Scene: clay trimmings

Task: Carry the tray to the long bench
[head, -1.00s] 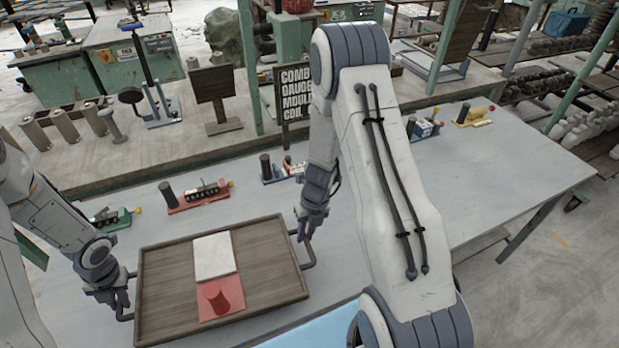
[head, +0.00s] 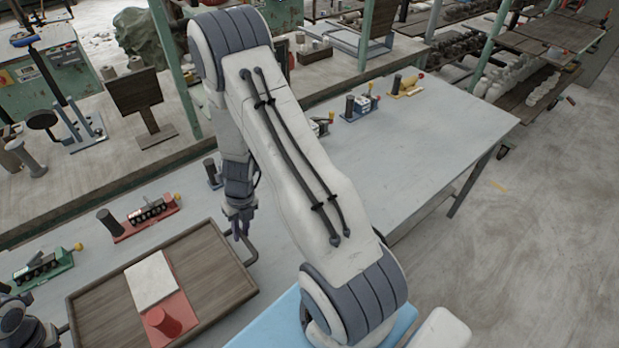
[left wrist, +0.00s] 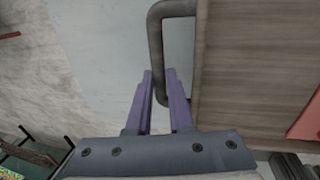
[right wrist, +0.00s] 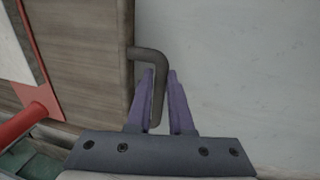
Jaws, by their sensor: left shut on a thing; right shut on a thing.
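The brown wooden tray (head: 215,268) is at the lower left of the head view, over the pale grey bench top (head: 420,130). I cannot tell whether it touches the top. A white slab (head: 151,279) and a red piece with a red cylinder (head: 163,322) are in it. My right gripper (right wrist: 160,100) is shut on the dark handle (right wrist: 148,54) at the tray's right end. My left gripper (left wrist: 160,100) is shut on the handle (left wrist: 155,35) at the other end; it is mostly cut off in the head view.
Along the bench's far edge stand a green gauge (head: 42,268), a red gauge (head: 150,213), a blue one (head: 358,107) and a yellow one (head: 405,86). A concrete-coloured bench (head: 75,185) with a dark board (head: 137,95) lies behind. Open floor (head: 540,230) is at the right.

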